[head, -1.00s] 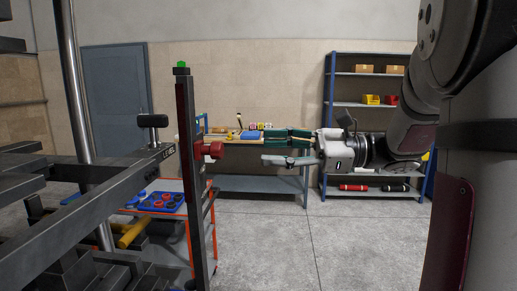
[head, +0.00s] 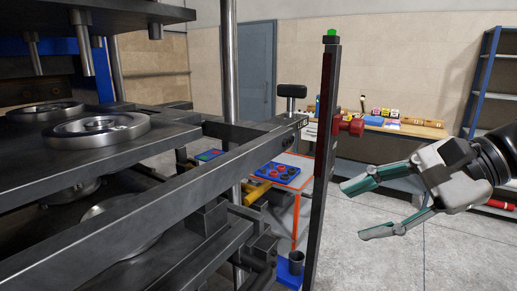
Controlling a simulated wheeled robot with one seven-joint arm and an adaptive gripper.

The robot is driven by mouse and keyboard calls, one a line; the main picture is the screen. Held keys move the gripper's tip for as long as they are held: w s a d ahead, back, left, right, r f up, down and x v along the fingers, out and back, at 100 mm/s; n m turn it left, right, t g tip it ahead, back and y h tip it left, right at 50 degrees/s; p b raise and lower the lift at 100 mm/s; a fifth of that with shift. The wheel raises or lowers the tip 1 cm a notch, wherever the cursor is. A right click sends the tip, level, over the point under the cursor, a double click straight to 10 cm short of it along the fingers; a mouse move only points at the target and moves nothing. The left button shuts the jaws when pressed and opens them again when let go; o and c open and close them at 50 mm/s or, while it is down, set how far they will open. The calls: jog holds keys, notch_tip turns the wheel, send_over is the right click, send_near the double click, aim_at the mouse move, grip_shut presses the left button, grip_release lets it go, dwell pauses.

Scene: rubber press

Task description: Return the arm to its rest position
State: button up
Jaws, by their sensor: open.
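My gripper (head: 366,210) shows at the right of the head view. Its two green-and-grey fingers are spread apart, point left and hold nothing. It hangs in free air over the concrete floor, to the right of the dark upright post (head: 324,150), and I see no contact with anything. Part of my arm runs off the right edge of the picture.
The press (head: 160,190) fills the left side, with round metal moulds (head: 97,129) on its plate. An orange-edged cart (head: 297,170) with a blue tray stands behind the post. A workbench (head: 420,129) and a shelf rack (head: 480,82) stand behind. The floor below my gripper is clear.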

jog(key=s+d+f+n+t+h+b, duration=0.1)
jog(key=s+d+f+n+t+h, duration=0.1)
jog(key=s+f+n+h, duration=0.4)
jog(key=f+n+h, duration=0.1)
jog(key=n+h, duration=0.3)
jog(key=n, duration=0.3)
jog(key=shift+d+f+h, duration=0.15)
jog(key=shift+d+h, duration=0.15)
jog(key=shift+s, duration=0.1)
jog(key=shift+c, duration=0.4)
